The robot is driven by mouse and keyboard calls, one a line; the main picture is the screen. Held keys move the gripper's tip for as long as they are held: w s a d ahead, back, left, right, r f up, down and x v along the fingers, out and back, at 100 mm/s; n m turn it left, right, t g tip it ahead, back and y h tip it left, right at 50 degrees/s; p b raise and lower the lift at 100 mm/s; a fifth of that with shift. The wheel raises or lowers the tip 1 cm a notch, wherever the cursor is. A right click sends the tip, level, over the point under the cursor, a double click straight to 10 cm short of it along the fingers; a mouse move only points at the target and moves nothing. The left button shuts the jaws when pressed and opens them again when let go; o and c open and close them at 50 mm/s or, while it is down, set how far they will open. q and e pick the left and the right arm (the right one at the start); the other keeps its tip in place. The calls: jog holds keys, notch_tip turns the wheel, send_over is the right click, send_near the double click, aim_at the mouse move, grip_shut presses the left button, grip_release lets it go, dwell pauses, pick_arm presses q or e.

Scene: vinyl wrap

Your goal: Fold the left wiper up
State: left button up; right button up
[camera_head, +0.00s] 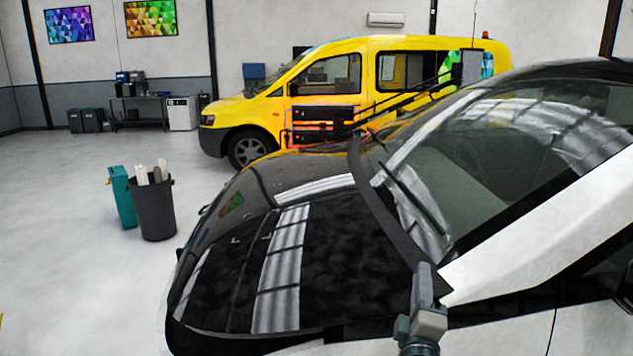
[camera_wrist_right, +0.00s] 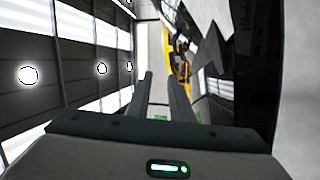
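A car with a glossy black hood (camera_head: 330,250) and a windshield (camera_head: 500,150) fills the right of the head view. The near wiper (camera_head: 413,195) lies low along the windshield glass. My left gripper is not in view.
A yellow van (camera_head: 360,85) stands behind the car. A black bin (camera_head: 153,208) with rolls and a teal container (camera_head: 122,197) stand on the floor at left. The white pillar (camera_head: 540,235) slopes up beside the windshield.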

jog(key=s+d+f+m+g+y, duration=0.1)
jog(key=s+f+m+g, duration=0.15)
jog(key=s+f, duration=0.4)
jog(key=s+d+f+m+g, duration=0.1)
jog(key=s+f+m+g, duration=0.15)
jog(key=f, duration=0.65)
jog(key=s+d+f+m+g+y, duration=0.1)
jog(key=s+d+f+g, duration=0.15)
jog(key=s+f, duration=0.4)
jog(key=s+a+f+m+g+y, duration=0.2)
jog(key=s+f+g, duration=0.35)
jog(key=s, duration=0.75)
jog(key=s+a+f+m+g+y, duration=0.1)
jog(key=s+f+m+g, duration=0.2)
jog(key=s+f, duration=0.75)
jog(key=w+a+f+t+y, duration=0.1)
jog(key=a+f, duration=0.1)
jog(key=f, duration=1.2)
jog(key=w+a+f+t+y, duration=0.1)
jog(key=w+a+f, duration=0.1)
jog(key=f, duration=1.2)
jog(key=s+f, duration=0.4)
jog(key=f, duration=0.3)
jog(key=shift+s+a+f+n+t, duration=0.15)
jog(key=shift+s+a+n+t, duration=0.1)
jog(key=shift+a+n+t, duration=0.2)
